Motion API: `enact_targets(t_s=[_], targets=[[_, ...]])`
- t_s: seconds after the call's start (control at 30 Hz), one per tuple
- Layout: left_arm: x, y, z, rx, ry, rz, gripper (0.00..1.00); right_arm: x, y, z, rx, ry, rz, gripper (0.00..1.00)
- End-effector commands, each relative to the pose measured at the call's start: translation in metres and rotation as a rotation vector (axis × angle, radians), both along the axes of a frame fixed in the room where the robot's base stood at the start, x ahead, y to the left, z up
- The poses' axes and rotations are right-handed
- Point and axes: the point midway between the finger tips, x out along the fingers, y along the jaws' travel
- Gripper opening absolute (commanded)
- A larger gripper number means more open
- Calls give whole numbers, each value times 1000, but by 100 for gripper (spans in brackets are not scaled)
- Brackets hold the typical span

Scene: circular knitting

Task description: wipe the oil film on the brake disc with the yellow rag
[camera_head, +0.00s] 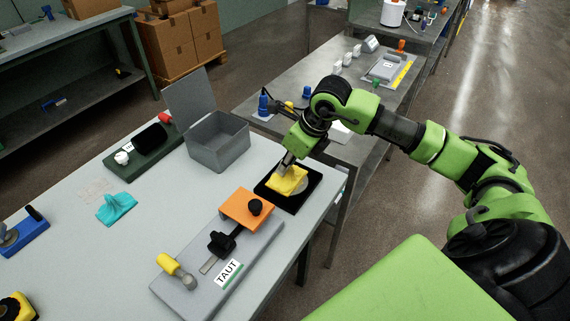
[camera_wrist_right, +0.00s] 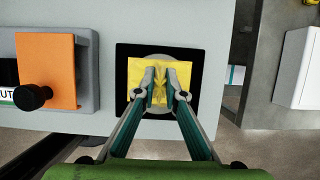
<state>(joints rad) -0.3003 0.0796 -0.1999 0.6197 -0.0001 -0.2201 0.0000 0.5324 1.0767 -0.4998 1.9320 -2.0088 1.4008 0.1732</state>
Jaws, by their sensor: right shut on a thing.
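The yellow rag (camera_head: 287,181) lies over the brake disc (camera_head: 303,184), a grey round plate on a black square mat (camera_head: 268,194). In the right wrist view the rag (camera_wrist_right: 134,78) covers much of the disc (camera_wrist_right: 158,113), whose grey edge shows above and below it. My right gripper (camera_head: 286,163) is over the disc with its fingers pointing down, shut on the rag; its fingertips (camera_wrist_right: 160,88) pinch a fold in the rag's middle. I cannot make out the oil film; the rag and fingers hide much of the disc. My left gripper is not in view.
A grey board with an orange block (camera_head: 248,207) and a TAUT label stands close in front of the mat. An open grey box (camera_head: 217,142) is behind it. A teal cloth (camera_head: 116,208) lies to the left. The table's right edge is close to the mat.

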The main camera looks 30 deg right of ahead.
Motion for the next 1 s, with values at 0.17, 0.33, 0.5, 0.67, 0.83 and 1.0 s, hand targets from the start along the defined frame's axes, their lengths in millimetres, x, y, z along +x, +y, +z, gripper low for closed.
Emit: enact_targets(t_s=[0.17, 0.33, 0.5, 0.67, 0.83, 1.0], targets=[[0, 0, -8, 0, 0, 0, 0, -16, -8, -3, -5, 7, 0, 0], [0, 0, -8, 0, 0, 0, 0, -18, -7, 0, -1, 5, 0, 0], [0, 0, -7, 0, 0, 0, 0, -17, -7, 1, 0, 3, 0, 0], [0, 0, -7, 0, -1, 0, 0, -9, -4, 1, 0, -1, 0, 0], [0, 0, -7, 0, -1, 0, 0, 5, 3, -1, 1, -1, 0, 0], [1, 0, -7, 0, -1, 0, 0, 7, 3, -2, -2, 2, 1, 0]])
